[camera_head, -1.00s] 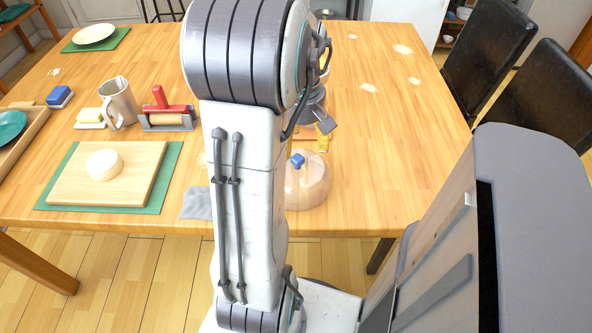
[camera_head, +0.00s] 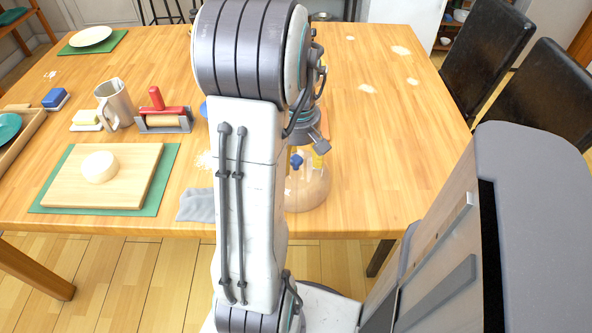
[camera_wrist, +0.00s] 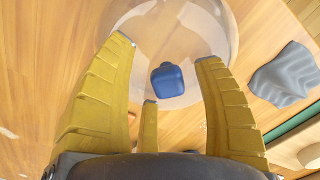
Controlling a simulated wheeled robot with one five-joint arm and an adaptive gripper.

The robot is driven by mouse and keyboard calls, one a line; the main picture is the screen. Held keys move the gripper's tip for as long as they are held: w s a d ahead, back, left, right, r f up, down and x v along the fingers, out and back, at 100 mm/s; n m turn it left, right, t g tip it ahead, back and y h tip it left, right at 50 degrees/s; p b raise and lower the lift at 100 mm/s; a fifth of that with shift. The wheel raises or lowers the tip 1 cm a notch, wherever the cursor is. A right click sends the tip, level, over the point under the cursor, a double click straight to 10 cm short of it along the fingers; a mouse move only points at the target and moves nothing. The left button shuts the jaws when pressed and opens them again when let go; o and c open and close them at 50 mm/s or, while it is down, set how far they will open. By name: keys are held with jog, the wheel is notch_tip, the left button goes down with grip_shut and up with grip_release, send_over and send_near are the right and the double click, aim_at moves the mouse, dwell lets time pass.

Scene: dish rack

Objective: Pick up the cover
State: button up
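The cover is a clear dome (camera_head: 308,190) with a blue knob (camera_head: 296,160) on top. It stands on the table near the front edge, partly hidden by my arm in the head view. In the wrist view the dome (camera_wrist: 222,25) lies beyond my fingers, and its blue knob (camera_wrist: 168,80) shows between them. My gripper (camera_wrist: 165,70) has yellow fingers spread apart around the knob's sides. It is open and holds nothing. In the head view a yellow fingertip (camera_head: 318,161) shows close to the knob; whether they touch I cannot tell.
A grey cloth (camera_head: 196,205) lies left of the dome. The table (camera_head: 385,150) is clear to the right.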

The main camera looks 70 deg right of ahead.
grip_shut()
dwell(0.4)
jog(key=shift+r, duration=0.2)
jog(key=shift+r, duration=0.6)
jog(key=r, duration=0.2)
jog(key=r+p, duration=0.1)
jog(key=shift+s+a, duration=0.15)
jog(key=shift+a, duration=0.1)
jog(key=s+a+r+p, duration=0.5)
jog(key=a+r, duration=0.3)
jog(key=a, duration=0.2)
jog(key=shift+r, duration=0.35)
jog(key=shift+p, duration=0.6)
